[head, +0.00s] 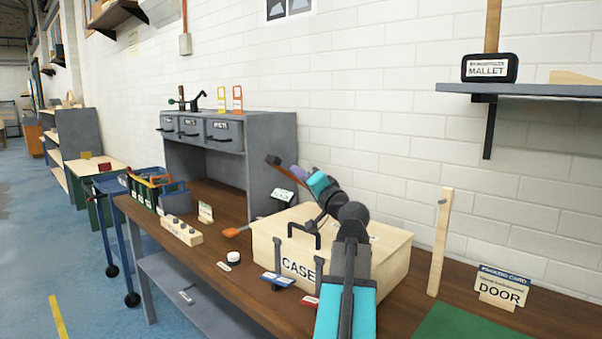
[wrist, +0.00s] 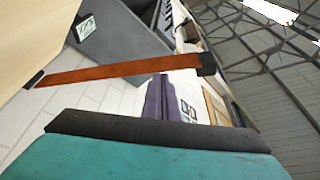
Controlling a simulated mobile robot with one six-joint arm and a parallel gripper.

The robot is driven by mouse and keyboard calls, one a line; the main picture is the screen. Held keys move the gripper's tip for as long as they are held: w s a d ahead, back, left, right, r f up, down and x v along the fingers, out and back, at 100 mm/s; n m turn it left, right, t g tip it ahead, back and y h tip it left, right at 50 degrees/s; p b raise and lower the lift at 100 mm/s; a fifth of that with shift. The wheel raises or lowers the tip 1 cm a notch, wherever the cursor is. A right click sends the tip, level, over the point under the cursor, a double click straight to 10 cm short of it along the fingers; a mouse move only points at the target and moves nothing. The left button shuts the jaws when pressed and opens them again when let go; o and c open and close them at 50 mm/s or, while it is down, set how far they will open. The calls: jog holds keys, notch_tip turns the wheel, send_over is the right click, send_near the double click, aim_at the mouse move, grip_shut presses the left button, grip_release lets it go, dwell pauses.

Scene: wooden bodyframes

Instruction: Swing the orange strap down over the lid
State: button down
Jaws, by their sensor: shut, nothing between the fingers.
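The cream case (head: 400,270), marked CASE, stands on the workbench with its lid (head: 385,236) down and a black handle at its front. The orange-brown strap (wrist: 120,71) sticks out from beside a pale panel at the left of the wrist view. It ends in a black tip; in the head view its raised end (head: 275,161) shows above the case's back left. My gripper (head: 296,172), with purple fingers, is shut and empty close by the strap. The fingers also show in the wrist view (wrist: 156,100). Whether they touch the strap is unclear. My arm hides part of the case.
An orange-ended item (head: 236,232) lies left of the case. A wooden post (head: 440,242) and a DOOR card (head: 502,287) stand right. A grey cabinet (head: 270,142) stands behind left.

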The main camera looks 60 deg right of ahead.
jog(key=shift+w+a+f+b, duration=0.15)
jog(key=shift+a+f+b, duration=0.4)
jog(key=shift+f, duration=0.45)
jog(key=shift+a, duration=0.1)
jog(key=shift+d+r+p, duration=0.65)
jog(key=shift+d+r, duration=0.35)
jog(key=shift+r, duration=0.85)
jog(key=d+f+v, duration=0.1)
jog(key=v, duration=0.9)
jog(key=shift+s, duration=0.25)
